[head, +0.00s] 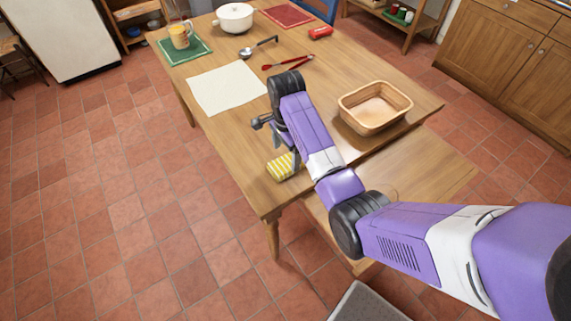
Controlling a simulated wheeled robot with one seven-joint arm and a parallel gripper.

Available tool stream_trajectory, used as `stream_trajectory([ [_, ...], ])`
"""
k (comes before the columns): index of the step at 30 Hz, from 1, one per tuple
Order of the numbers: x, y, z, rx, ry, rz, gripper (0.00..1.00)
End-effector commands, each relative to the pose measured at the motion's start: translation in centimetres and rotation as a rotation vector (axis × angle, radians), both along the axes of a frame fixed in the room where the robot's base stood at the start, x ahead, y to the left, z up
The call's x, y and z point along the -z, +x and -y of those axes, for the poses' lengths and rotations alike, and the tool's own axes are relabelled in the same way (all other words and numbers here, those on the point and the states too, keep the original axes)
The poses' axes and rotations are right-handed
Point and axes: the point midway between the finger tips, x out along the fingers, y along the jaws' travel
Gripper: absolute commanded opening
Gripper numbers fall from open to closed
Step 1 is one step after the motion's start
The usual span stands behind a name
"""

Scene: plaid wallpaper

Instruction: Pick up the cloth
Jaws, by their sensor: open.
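A small yellow-and-white striped cloth (280,168), seemingly folded, lies near the left edge of the wooden table (240,185). My gripper (286,150) points down just above it, with its fingers open. The arm comes in from the lower right and hides part of the gripper and the cloth's right side. I cannot tell whether the fingers touch the cloth. A flat cream sheet (227,88) lies farther back on the table; it is apart from the gripper.
A wicker basket (346,117) stands right of my arm. Red tongs (273,67), a ladle (247,53), a red item (320,32), a white pot (234,29) and a mug on a green mat (201,50) are farther back. Bare tabletop lies between the sheet and the striped cloth.

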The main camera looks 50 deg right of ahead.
Motion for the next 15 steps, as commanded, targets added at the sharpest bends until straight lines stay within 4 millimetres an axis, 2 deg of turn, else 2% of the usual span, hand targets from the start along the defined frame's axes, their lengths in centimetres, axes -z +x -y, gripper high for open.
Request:
stream_trajectory([
  [9, 4.2, -0.2, 0.2, -0.002, 0.001, -0.001, 0.85],
  [15, 5.0, -0.1, 0.2, -0.002, -0.001, 0.002, 0.85],
])
